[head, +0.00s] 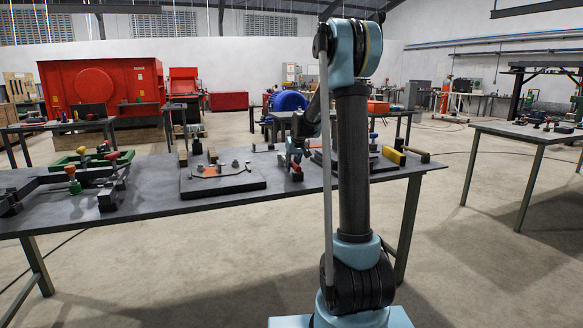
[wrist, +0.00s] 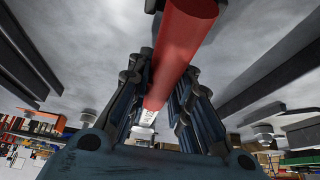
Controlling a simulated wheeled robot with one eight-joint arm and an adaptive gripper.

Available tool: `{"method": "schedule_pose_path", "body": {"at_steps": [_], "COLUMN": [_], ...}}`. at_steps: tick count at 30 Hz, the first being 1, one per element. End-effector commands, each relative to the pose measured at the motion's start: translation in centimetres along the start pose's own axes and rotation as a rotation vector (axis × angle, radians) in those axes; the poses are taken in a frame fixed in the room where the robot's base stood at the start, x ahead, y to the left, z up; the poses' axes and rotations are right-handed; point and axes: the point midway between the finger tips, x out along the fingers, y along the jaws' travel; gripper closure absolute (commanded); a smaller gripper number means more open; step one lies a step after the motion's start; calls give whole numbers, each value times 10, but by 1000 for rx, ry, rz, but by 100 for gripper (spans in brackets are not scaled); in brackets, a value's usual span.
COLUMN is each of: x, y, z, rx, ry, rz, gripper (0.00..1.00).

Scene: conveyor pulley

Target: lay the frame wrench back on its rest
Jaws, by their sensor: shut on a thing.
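My gripper (wrist: 166,68) is shut on a red round handle (wrist: 184,40), which runs up between the fingers in the wrist view. I take it to be the frame wrench; its full shape is not shown. In the head view my gripper (head: 296,162) is low over the table's right half, with a small bit of red at its tip. I cannot tell whether the wrench touches the table. I cannot make out the rest for certain.
The grey table (head: 160,225) carries a dark plate with a metal bracket (head: 222,181) left of my gripper. Clamps with red and orange knobs (head: 112,155) stand farther left. A yellow block (head: 394,155) sits at the right, partly near my arm. Bare tabletop lies in front.

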Motion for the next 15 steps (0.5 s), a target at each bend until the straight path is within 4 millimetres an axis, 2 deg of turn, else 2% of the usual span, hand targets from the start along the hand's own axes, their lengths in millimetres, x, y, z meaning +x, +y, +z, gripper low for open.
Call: {"method": "schedule_pose_path", "body": {"at_steps": [15], "x": [7], "y": [0], "z": [3], "rx": [0], "ry": [1], "rz": [0], "gripper": [100]}}
